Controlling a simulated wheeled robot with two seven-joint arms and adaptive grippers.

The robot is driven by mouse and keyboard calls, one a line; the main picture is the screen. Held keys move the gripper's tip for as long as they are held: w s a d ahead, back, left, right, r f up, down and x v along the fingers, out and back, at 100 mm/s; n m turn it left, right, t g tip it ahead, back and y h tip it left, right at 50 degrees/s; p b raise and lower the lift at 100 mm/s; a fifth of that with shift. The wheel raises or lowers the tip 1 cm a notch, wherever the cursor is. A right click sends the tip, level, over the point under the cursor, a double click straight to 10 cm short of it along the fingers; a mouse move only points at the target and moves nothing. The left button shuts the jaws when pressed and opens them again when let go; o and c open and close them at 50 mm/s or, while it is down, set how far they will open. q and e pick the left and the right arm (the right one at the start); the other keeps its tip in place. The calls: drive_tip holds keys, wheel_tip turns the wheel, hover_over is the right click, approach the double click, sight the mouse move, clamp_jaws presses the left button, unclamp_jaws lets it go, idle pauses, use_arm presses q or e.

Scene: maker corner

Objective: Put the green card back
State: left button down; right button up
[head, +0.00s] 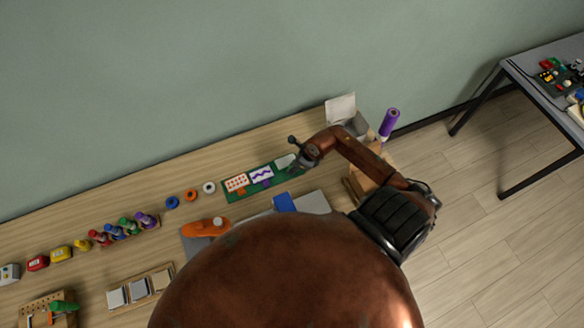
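A green board (226,197) lies near the back of the bench with a row of cards on it. One card has red dots (236,183) and one has a purple wave (261,174). A third pale card (284,161) is at the board's right end, beside my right gripper; its marking is too small to tell, so I cannot say whether it is the green card. My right gripper (298,163) reaches down over that end. Its fingertips are small and dark, and I cannot tell whether they hold anything. My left gripper is not in view.
Blue, orange and white rings (190,195) lie left of the board. An orange tool (206,227) and a blue item (285,202) lie in front. Several coloured bottles (128,225) stand further left. My arm covers the front middle.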

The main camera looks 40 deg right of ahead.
drive_tip(key=o, duration=0.4)
drive_tip(key=shift+r, duration=0.1)
drive_tip(key=v, duration=1.2)
